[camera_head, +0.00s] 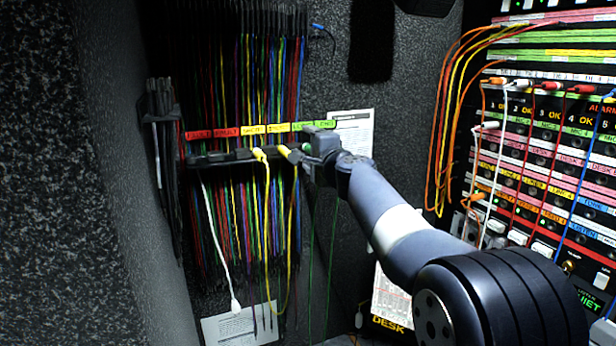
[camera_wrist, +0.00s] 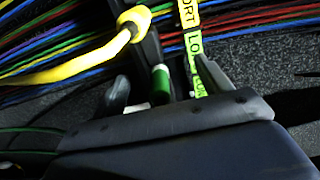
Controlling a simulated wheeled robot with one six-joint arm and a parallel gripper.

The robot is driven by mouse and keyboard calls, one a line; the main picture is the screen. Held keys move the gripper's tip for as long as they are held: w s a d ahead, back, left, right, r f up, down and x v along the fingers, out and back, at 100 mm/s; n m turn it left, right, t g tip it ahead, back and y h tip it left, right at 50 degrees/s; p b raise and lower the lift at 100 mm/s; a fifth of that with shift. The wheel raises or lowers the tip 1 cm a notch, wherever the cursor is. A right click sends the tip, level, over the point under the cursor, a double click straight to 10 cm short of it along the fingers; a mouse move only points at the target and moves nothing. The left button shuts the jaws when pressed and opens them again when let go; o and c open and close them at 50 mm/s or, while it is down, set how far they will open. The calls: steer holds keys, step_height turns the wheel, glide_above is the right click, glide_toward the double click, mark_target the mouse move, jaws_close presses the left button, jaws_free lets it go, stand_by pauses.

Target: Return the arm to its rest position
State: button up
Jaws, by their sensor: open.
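My gripper (camera_head: 303,156) is at the cable rack's bar (camera_head: 222,157) on the back wall, at the end of my stretched arm. Its jaws are open. In the wrist view, the dark gripper body fills the bottom, and a green-banded plug (camera_wrist: 161,84) shows between the fingers. I cannot tell whether a finger touches it. A yellow cable's looped end (camera_wrist: 133,22) hangs on the bar just beyond; it also shows left of the gripper in the head view (camera_head: 260,155). The gripper hides part of the bar's right end.
Coloured cables (camera_head: 265,80) hang densely on the rack, under red, yellow and green labels. A white cable (camera_head: 222,245) hangs lower left. A patch panel (camera_head: 545,130) with plugged cables stands at right. Paper sheets (camera_head: 352,128) are on the wall. The left wall (camera_head: 90,180) is close.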

steer(key=shift+s, duration=0.15)
steer(key=b+v, duration=0.4)
steer(key=v, duration=0.7)
steer(key=p+x, duration=0.4)
steer(key=x, duration=0.7)
steer(key=shift+w+r, duration=0.15)
steer(key=shift+w, duration=0.1)
steer(key=shift+s+f, duration=0.15)
steer(key=shift+f, duration=0.05)
steer(key=b+v, duration=0.2)
steer(key=v, duration=1)
steer(key=shift+a+f+n, duration=0.2)
steer(key=shift+f+n, duration=0.1)
steer(key=shift+g, duration=0.3)
